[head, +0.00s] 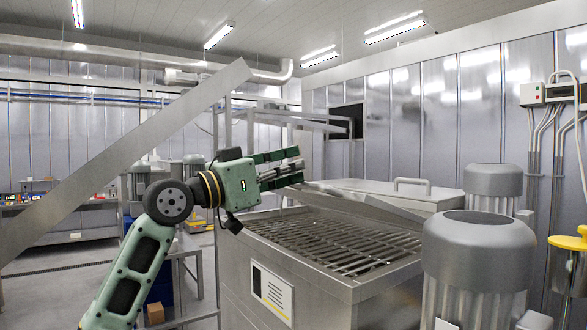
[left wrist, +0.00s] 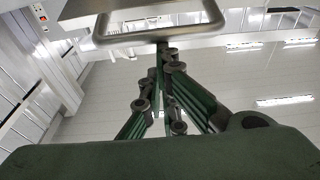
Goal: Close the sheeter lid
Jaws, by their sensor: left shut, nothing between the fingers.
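The sheeter is a steel machine with a slatted top (head: 330,243) that lies exposed. Behind the slats is a flat steel cover (head: 365,188) with a bar handle (head: 410,184) on top, and a thin sloping plate along its near edge. I cannot tell for sure which of these is the lid. My left gripper (head: 298,164) is shut and empty, above the slats' back left corner, pointing right. In the left wrist view its fingertips (left wrist: 165,50) overlap the edge of a grey handle (left wrist: 160,42) below a metal panel; contact is not clear. My right gripper is out of view.
A grey motor housing (head: 478,260) stands close at the right, with another (head: 492,183) behind it. A yellow-topped stand (head: 570,242) is at the right edge. A long steel strip (head: 120,160) crosses the left side diagonally. A workbench (head: 60,205) stands far left.

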